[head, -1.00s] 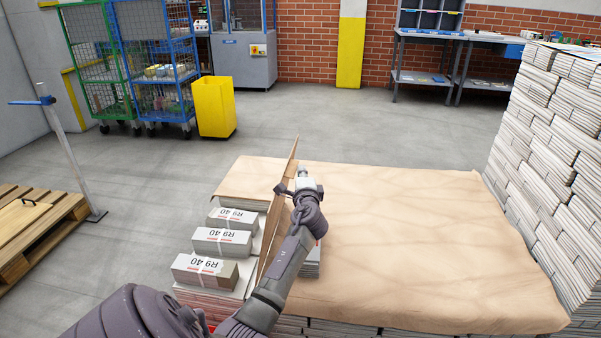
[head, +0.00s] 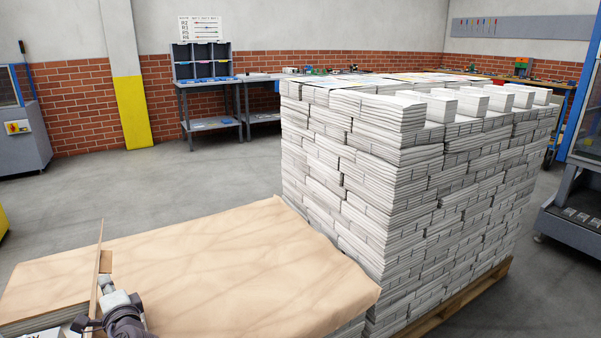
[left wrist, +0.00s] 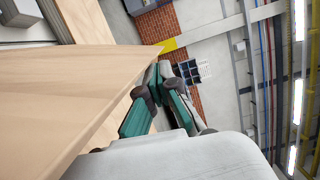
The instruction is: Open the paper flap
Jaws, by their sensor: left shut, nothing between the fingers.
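The brown paper sheet (head: 235,275) lies flat over the top of a low stack. Its flap (head: 98,275) stands up nearly edge-on at the lower left of the head view. My left gripper (head: 112,297) is close to the right side of the flap. In the left wrist view the flap (left wrist: 75,85) fills the left side as a broad brown surface. There my left gripper (left wrist: 160,72) has its green fingers shut and empty beside the paper; whether they touch it I cannot tell. My right gripper is not in view.
A tall newspaper stack (head: 365,190) on a wooden pallet (head: 465,303) stands right beside the paper-covered stack. A work table with dark bins (head: 200,60) is at the back. The grey floor (head: 170,185) between is clear.

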